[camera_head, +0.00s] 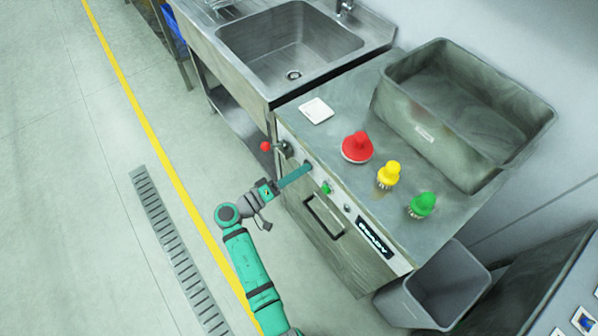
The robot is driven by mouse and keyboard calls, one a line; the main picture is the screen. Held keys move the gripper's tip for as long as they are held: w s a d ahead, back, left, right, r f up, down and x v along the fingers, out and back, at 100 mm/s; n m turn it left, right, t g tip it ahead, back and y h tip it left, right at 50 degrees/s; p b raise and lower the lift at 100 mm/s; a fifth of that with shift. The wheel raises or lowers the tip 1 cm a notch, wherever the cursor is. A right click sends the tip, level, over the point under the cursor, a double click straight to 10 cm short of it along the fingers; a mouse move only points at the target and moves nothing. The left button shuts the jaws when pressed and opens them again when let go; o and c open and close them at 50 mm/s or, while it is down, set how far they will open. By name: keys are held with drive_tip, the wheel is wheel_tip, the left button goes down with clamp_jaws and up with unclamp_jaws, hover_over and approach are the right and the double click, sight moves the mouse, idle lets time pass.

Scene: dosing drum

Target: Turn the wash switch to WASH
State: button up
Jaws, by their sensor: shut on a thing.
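My gripper (303,171) reaches in from the left, its teal fingers meeting the front panel (320,181) of the steel cabinet. It is shut on a small control there, which I take to be the wash switch. The fingers hide that switch, so its angle and any WASH marking cannot be read. A green button (327,187) sits just right of the fingertips. A lit display (375,237) further right on the panel seems to read READY.
A red-ball lever (266,146) sticks out left of my gripper. A drawer handle (323,215) lies below. Red (356,147), yellow (389,174) and green (422,205) capped things and a steel bin (463,115) stand on top. A grey bin (433,287) stands right; the floor left is clear.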

drive_tip(key=shift+f+m, duration=0.1)
drive_tip(key=shift+m, duration=0.5)
drive_tip(key=o, duration=1.1)
drive_tip(key=shift+c, duration=0.2)
drive_tip(key=v, duration=1)
drive_tip(key=shift+s+a, duration=0.25)
drive_tip(key=shift+a, duration=0.05)
